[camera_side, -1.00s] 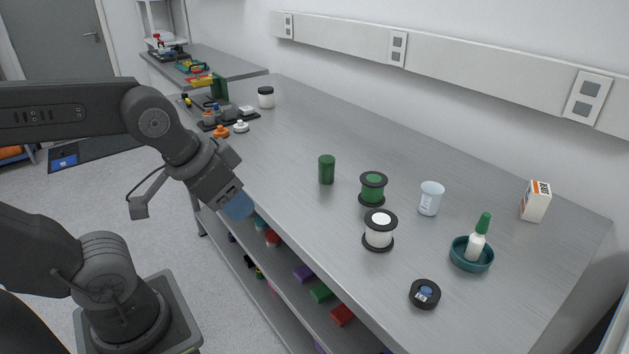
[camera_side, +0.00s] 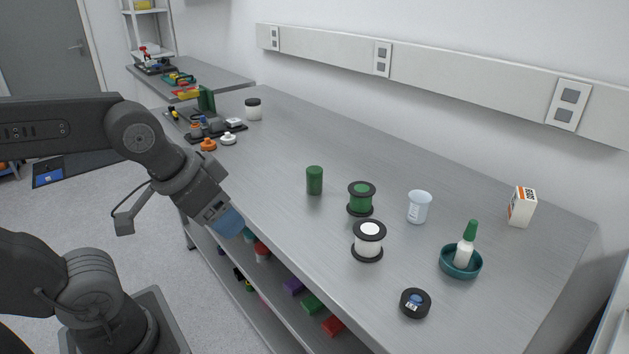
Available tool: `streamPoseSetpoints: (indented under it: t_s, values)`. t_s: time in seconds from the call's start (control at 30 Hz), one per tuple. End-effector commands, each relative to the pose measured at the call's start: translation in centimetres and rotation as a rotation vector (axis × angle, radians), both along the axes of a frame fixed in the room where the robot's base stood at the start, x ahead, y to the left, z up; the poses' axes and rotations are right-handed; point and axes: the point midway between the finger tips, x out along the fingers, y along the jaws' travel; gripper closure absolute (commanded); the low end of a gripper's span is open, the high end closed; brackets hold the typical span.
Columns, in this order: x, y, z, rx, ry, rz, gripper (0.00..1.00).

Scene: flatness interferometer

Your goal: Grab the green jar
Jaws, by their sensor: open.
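The green jar (camera_side: 314,181) is a small dark green cylinder standing upright on the grey bench, left of the spools. My gripper (camera_side: 229,223), with a blue end, is to the left of the jar at the bench's front edge, pointing down and right. It is apart from the jar and is open. The gap between its fingers is hard to make out from this side. Nothing hides the jar.
A green spool (camera_side: 361,198) and a white spool (camera_side: 368,240) stand right of the jar. Farther right are a beaker (camera_side: 419,207), a teal dish (camera_side: 461,263) with a bottle, a black roll (camera_side: 415,303) and a box (camera_side: 521,206). Bench behind the jar is clear.

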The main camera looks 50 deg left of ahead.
Motion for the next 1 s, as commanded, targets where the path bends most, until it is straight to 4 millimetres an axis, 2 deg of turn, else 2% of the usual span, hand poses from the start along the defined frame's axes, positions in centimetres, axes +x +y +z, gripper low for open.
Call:
streamPoseSetpoints:
  t_s: [0.03, 0.17, 0.4, 0.53, 0.67, 0.8, 1.0]
  values:
    - [0.0, 0.0, 0.0, 0.0, 0.0, 0.0, 0.33]
    - [0.0, 0.0, 0.0, 0.0, 0.0, 0.0, 0.21]
    - [0.2, 0.1, 0.1, 0.0, 0.001, 0.004, 0.21]
    - [1.9, 0.6, 1.0, -0.003, 0.013, 0.05, 0.21]
    - [6.0, 2.0, 2.6, -0.011, 0.035, 0.156, 0.21]
    - [11.7, 4.3, 3.6, -0.021, 0.059, 0.298, 0.21]
    - [19.8, 8.5, 2.9, -0.031, 0.082, 0.499, 0.21]
